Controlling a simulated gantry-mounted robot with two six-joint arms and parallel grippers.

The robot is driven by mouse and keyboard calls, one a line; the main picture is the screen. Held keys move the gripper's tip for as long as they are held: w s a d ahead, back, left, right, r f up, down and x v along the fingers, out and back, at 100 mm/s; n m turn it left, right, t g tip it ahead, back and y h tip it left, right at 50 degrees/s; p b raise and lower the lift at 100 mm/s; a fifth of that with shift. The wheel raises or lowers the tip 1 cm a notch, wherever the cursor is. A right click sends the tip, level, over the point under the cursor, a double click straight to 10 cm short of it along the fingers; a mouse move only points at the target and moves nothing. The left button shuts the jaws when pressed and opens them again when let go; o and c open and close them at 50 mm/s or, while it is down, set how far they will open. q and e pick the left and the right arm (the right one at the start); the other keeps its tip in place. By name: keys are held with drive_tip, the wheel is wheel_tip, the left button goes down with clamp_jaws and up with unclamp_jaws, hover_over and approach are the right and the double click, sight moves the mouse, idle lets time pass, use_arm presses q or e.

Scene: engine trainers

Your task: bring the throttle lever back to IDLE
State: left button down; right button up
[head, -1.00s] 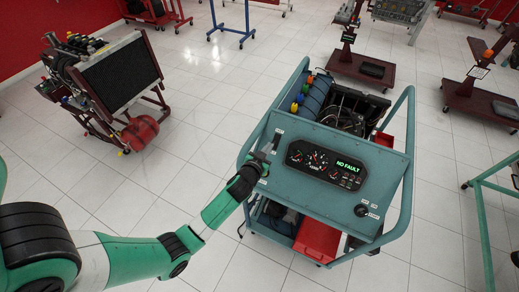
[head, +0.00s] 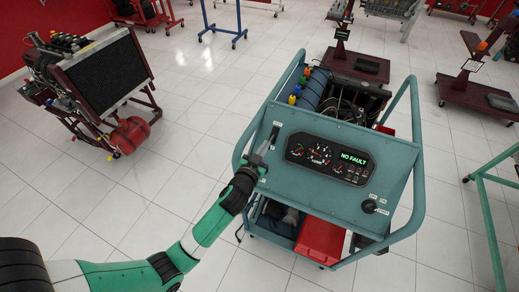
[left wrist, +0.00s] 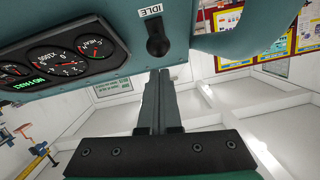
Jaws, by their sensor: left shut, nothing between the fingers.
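The throttle lever, with a dark round knob (left wrist: 157,45), stands out from the teal control panel (head: 312,185) close to a white IDLE label (left wrist: 150,11) in the left wrist view. In the head view the lever is small and partly merges with my fingers at the panel's left side. My left gripper (head: 264,155) is shut and empty at that side. In the left wrist view its fingertips (left wrist: 158,75) point at the knob from just below it in the picture. I cannot tell whether they touch it. My right gripper is not in view.
A gauge cluster (head: 325,160) beside the lever reads NO FAULT. A key switch (head: 369,206) sits at the panel's lower right. Teal tube rails (head: 417,150) flank the cart. A radiator trainer (head: 105,75) stands at left. The tiled floor between them is clear.

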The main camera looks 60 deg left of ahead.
use_arm(q)
drive_tip(key=r+p+v, duration=0.1)
drive_tip(key=v, duration=1)
drive_tip(key=shift+w+r, duration=0.3)
drive_tip(key=shift+r, duration=0.05)
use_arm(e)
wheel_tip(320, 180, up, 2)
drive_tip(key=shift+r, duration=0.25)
use_arm(q)
drive_tip(key=shift+d, duration=0.1)
